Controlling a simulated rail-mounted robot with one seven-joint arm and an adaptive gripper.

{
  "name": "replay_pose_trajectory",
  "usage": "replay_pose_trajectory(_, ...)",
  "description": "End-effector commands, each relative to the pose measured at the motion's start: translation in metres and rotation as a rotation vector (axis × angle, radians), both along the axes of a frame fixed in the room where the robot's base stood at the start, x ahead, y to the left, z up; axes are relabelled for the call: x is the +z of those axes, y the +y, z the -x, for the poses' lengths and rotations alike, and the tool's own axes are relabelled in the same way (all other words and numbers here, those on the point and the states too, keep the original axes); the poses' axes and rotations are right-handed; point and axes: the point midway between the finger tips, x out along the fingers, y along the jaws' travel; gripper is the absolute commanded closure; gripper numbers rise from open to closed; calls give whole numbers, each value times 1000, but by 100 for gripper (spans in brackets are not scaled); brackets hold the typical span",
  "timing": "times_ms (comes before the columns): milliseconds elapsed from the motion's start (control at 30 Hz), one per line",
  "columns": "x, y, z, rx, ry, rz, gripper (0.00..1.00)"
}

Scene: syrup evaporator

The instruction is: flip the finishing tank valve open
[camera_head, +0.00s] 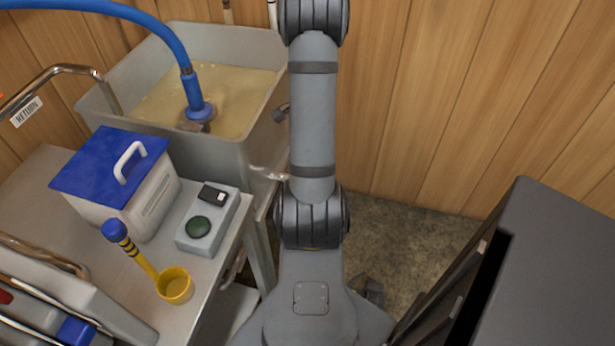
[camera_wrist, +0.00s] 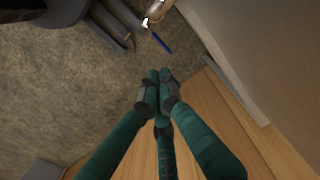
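In the wrist view my gripper (camera_wrist: 160,82) has its dark teal fingers drawn together at the tips, with nothing visible between them. Beyond the tips is a thin blue bar (camera_wrist: 161,43), apart from them, near a shiny metal fitting (camera_wrist: 154,14); it looks like a valve lever, but I cannot tell for sure. In the head view a grey tank (camera_head: 262,150) holds pale yellow liquid, and a metal fitting (camera_head: 280,113) sticks out of its right side beside my arm. A tap-like metal piece (camera_head: 270,175) shows lower down. My gripper is hidden in the head view.
A blue hose (camera_head: 186,55) dips into the tank. The steel table (camera_head: 30,178) left bears a blue-lidded box (camera_head: 105,165), a grey device (camera_head: 208,220) and a yellow cup (camera_head: 174,286). A dark cabinet (camera_head: 555,260) stands right. Wood wall (camera_head: 470,100) and bare floor (camera_head: 400,220) lie beyond.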

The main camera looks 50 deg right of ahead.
Motion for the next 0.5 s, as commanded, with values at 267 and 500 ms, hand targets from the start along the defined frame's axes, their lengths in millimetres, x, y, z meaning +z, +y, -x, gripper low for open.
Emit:
replay_pose_trajectory(267, -16, 1, 1, 2, 2, -3, 100)
replay_pose_trajectory(500, -64, 2, 1, 4, 4, -6, 100)
